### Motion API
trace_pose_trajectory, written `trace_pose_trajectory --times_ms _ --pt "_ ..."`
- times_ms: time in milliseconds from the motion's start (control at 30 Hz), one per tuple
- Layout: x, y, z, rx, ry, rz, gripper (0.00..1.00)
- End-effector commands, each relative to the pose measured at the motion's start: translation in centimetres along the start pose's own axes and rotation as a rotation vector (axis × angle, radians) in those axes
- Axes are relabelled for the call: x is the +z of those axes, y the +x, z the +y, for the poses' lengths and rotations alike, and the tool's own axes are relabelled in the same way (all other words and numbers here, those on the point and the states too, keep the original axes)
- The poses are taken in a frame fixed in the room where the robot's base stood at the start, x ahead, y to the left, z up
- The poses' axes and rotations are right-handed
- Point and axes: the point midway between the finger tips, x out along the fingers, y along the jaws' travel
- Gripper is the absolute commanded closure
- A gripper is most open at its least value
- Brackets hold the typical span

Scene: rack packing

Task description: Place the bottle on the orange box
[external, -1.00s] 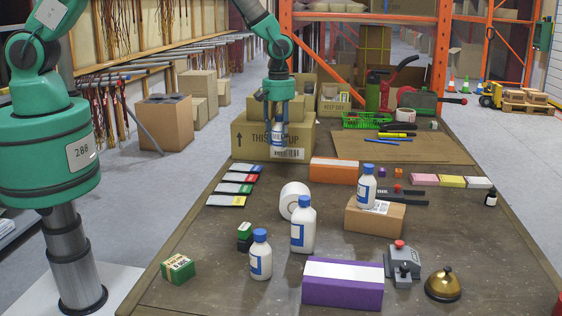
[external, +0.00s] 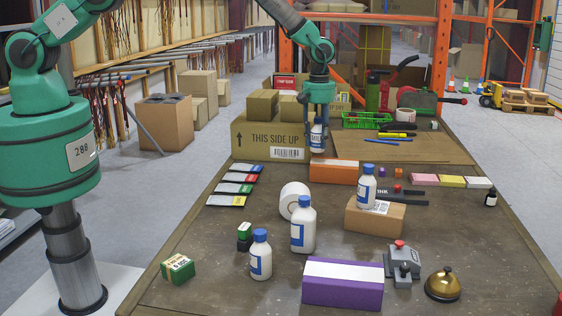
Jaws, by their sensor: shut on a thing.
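My gripper (external: 318,117) points down and is shut on a small white bottle with a dark label (external: 317,138), upright. The fingers hide its top. The orange box (external: 333,173), with a white band on its top, lies on the table. The held bottle shows just above the left part of this box in the picture. Its bottom looks slightly apart from the box top, but I cannot tell the exact gap or depth.
A large cardboard box (external: 258,140) stands behind and left. White bottles with blue caps (external: 302,230) stand nearer, one (external: 367,190) on a brown box (external: 375,218). A white roll (external: 291,198) and a purple box (external: 342,292) are also on the table.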

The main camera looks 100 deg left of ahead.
Motion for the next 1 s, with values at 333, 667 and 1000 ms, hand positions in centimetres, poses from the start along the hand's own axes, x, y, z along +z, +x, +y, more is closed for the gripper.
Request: trace_pose_trajectory --times_ms 333,667,1000 --pt "-0.3 0.3 3.0 0.0 0.0 0.0 0.92" --pt "-0.4 0.3 3.1 0.0 0.0 0.0 0.93" --pt "-0.4 2.4 3.0 -0.002 0.0 0.0 0.92"
